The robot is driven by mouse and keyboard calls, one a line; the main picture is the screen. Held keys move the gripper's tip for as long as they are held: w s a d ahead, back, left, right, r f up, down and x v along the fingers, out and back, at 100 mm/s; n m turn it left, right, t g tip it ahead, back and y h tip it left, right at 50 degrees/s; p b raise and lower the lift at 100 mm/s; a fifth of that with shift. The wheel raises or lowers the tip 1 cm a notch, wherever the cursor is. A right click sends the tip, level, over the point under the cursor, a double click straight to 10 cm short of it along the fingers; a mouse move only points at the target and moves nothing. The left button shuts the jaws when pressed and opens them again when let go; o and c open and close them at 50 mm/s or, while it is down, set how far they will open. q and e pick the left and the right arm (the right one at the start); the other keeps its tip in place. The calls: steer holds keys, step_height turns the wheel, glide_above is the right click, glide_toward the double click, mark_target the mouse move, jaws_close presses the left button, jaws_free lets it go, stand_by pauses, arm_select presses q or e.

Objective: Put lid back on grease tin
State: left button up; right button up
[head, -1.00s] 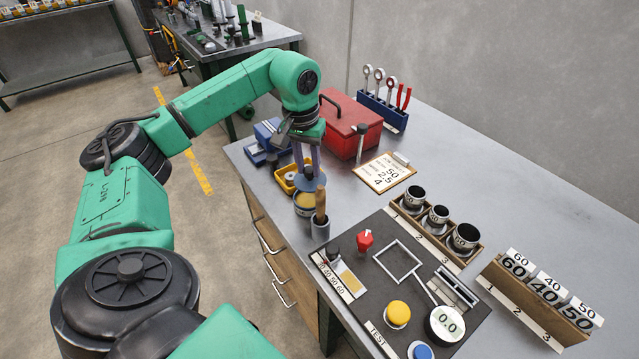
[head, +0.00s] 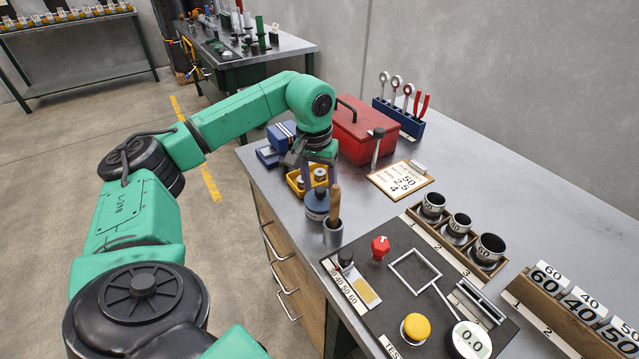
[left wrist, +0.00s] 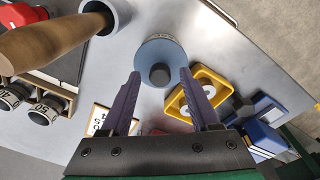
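The grease tin (head: 316,214) stands near the left edge of the workbench. Its blue-grey round lid (head: 317,200) sits over the tin's mouth and looks level; no grease shows. The lid also shows in the left wrist view (left wrist: 160,52), with a dark knob (left wrist: 160,75) at its middle. My left gripper (head: 319,184) is just above the lid, pointing down. In the left wrist view its two purple fingers stand apart on either side of the knob, with gaps visible. My right gripper is not in view.
A cup with a wooden-handled tool (head: 333,228) stands close in front of the tin. A yellow tray (head: 296,186) lies just behind, near a blue device (head: 281,135). A red toolbox (head: 362,130) and clipboard (head: 400,180) are beyond. The test panel (head: 385,262) is in front.

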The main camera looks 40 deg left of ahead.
arm_select(q)
steer(key=r, duration=0.8)
steer(key=shift+s, duration=0.25)
step_height(320, 180, up, 7)
steer(key=p, duration=0.2)
steer(key=shift+s+a+f+p, duration=0.2)
steer(key=shift+s+p, duration=0.1)
steer(key=shift+s, duration=0.1)
steer(key=shift+w, duration=0.1)
steer(key=shift+d, duration=0.1)
